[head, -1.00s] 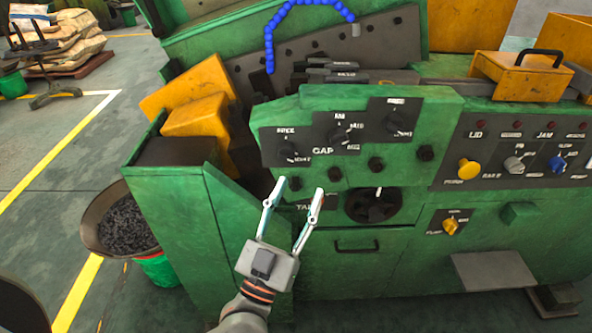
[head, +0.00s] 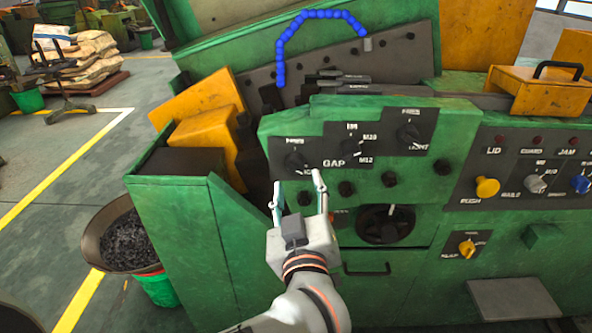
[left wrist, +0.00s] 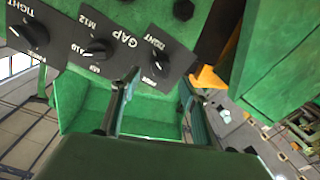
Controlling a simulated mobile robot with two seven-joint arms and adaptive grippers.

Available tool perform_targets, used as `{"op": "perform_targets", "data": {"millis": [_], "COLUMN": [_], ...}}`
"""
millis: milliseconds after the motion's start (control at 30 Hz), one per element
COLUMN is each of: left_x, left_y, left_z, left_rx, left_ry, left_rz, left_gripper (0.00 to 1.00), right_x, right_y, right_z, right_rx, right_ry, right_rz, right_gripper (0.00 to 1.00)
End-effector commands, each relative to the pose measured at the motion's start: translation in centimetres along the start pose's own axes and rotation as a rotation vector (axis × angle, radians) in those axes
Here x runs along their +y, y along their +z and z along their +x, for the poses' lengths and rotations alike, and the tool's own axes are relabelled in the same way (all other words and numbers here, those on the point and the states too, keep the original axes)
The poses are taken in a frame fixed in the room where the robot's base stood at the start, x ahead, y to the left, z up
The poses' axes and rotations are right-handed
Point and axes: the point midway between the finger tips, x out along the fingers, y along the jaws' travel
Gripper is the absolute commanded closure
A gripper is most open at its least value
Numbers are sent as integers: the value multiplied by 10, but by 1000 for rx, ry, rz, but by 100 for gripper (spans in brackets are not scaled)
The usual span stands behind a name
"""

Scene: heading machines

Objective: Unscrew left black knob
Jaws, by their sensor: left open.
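A row of small black knobs sits under the GAP panel on the green machine. The leftmost black knob (head: 305,198) shows in the head view between the fingers of my left gripper (head: 297,182), which is open and empty. A black knob beside the panel, apparently the same one, shows at the top of the left wrist view (left wrist: 183,9), beyond the open fingers (left wrist: 158,80). I see no contact, and the depth between fingers and knob is hard to tell. The left black dial (head: 295,162) is just above the fingertips. My right gripper is not in view.
More black knobs (head: 346,188) continue to the right. A large dark round dial (head: 385,224) is lower right of the gripper. A yellow knob (head: 487,187) is farther right. A bin of dark pieces (head: 125,242) stands at left on open floor.

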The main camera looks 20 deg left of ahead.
Motion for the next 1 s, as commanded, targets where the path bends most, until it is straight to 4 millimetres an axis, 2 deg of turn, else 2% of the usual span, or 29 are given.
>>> {"op": "perform_targets", "data": {"millis": [200,400,767,800,933,1000], "left_x": [-1,-1,-1,-1,-1,-1], "left_y": [-1,-1,-1,-1,-1,-1], "left_z": [36,58,66,66,66,66], "left_rx": [7,6,4,4,4,4], "left_ry": [-2,-2,-3,-3,-3,-3], "left_rz": [2,1,-2,-2,-1,-1], "left_gripper": [55,55,55,58,92,94], "right_x": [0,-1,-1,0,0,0], "right_y": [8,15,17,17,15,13], "right_z": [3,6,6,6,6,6], "right_rx": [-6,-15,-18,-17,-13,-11], "right_ry": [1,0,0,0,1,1], "right_rz": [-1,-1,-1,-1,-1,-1], "right_gripper": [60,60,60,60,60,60]}}
